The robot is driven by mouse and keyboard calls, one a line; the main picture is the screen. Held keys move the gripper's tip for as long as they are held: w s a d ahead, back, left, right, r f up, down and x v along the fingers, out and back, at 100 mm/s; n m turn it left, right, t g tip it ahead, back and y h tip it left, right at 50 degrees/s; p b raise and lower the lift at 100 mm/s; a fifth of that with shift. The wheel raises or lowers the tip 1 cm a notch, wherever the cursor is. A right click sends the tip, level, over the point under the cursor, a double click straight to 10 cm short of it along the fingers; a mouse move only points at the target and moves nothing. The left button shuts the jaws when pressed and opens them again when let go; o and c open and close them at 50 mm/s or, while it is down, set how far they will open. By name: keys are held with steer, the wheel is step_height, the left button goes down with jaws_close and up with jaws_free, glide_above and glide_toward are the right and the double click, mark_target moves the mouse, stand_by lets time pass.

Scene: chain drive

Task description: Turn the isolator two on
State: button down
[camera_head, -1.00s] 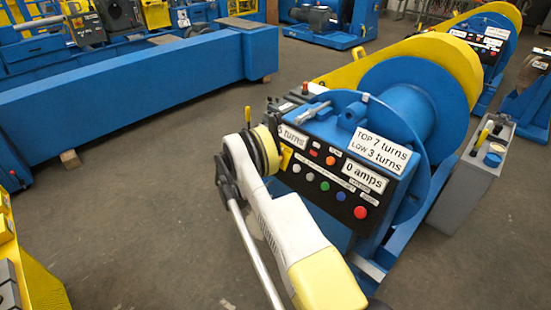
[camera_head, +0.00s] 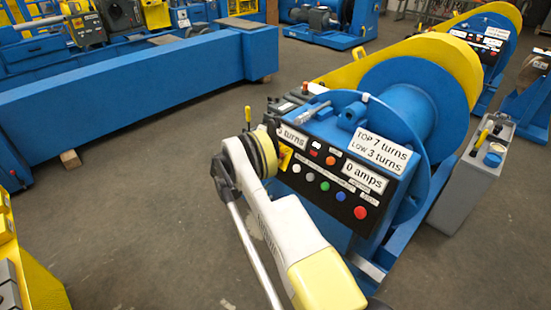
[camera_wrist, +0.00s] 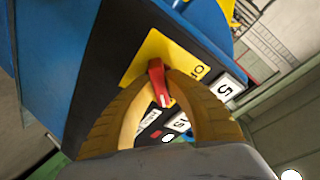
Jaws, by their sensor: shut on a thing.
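In the wrist view, the isolator's red handle (camera_wrist: 158,84) stands out from a yellow plate (camera_wrist: 150,55) on a black panel face. Part of the lettering on the plate reads like "ON". My gripper (camera_wrist: 160,82) has its two yellow-brown fingers closed in on the handle from both sides and is shut on it. In the head view, a bit of the yellow plate (camera_head: 285,158) shows at the left end of the control panel, just right of my wrist (camera_head: 262,152). I cannot read the isolator's number.
The control panel (camera_head: 325,187) carries several coloured buttons and white labels, on a blue winch (camera_head: 402,105). A grey box (camera_head: 470,172) stands to its right. A long blue beam (camera_head: 130,90) lies at the back left. The floor (camera_head: 130,225) left of my arm is clear.

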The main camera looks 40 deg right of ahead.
stand_by(0.5)
steer(key=c, duration=1.4)
jaws_free()
steer(key=shift+a, duration=0.1)
steer(key=v, duration=1.1)
steer(key=shift+a+r, duration=0.2)
steer(key=shift+a, duration=0.15)
